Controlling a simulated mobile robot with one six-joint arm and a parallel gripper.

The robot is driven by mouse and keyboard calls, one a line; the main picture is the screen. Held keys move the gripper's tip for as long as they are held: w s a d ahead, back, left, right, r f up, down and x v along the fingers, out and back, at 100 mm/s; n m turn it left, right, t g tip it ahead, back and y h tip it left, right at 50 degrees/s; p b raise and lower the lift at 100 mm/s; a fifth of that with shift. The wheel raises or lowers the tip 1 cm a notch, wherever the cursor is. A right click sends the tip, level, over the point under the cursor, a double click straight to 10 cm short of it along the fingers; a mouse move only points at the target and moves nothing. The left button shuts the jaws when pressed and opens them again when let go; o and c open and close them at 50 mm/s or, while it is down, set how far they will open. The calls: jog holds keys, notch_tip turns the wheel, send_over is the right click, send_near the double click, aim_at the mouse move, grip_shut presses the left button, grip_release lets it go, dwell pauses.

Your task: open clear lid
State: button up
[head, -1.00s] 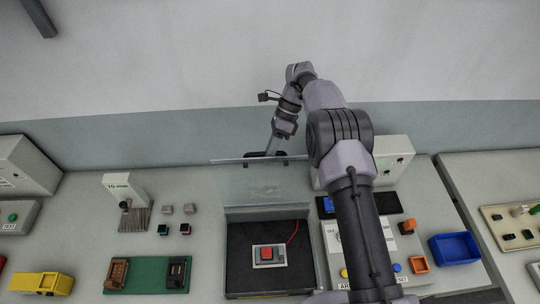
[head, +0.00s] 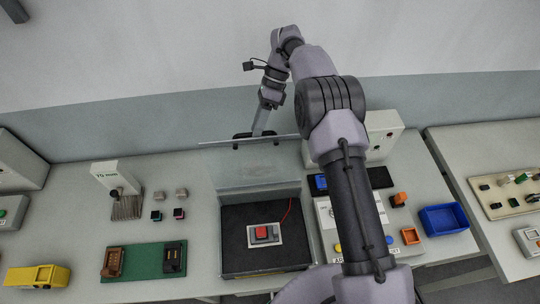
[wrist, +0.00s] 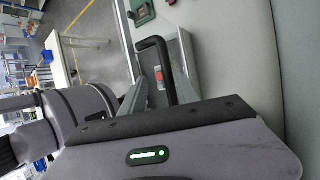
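The clear lid (head: 258,165) stands raised, near upright, at the back edge of the black box (head: 238,262). Its top edge shows as a thin bright line. A black lid handle (wrist: 153,44) shows as a bent bar in the wrist view. My gripper (head: 258,133) is at the top edge of the lid, between the dark ends of the handle. The wrist view shows grey fingers close to the handle. Whether they close on it is not clear. A grey block with a red button (head: 264,233) sits inside the open box.
A control panel (head: 330,213) and a blue bin (head: 444,219) are right. A wall rises behind the lid.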

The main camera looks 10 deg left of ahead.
jog(key=s+d+r+b, duration=0.1)
jog(key=s+d, duration=0.2)
jog(key=s, duration=0.4)
jog(key=s+d+b, duration=0.2)
jog(key=s+d, duration=0.1)
jog(key=s, duration=0.4)
jog(key=shift+s+d+r, duration=0.3)
jog(key=shift+r, duration=0.05)
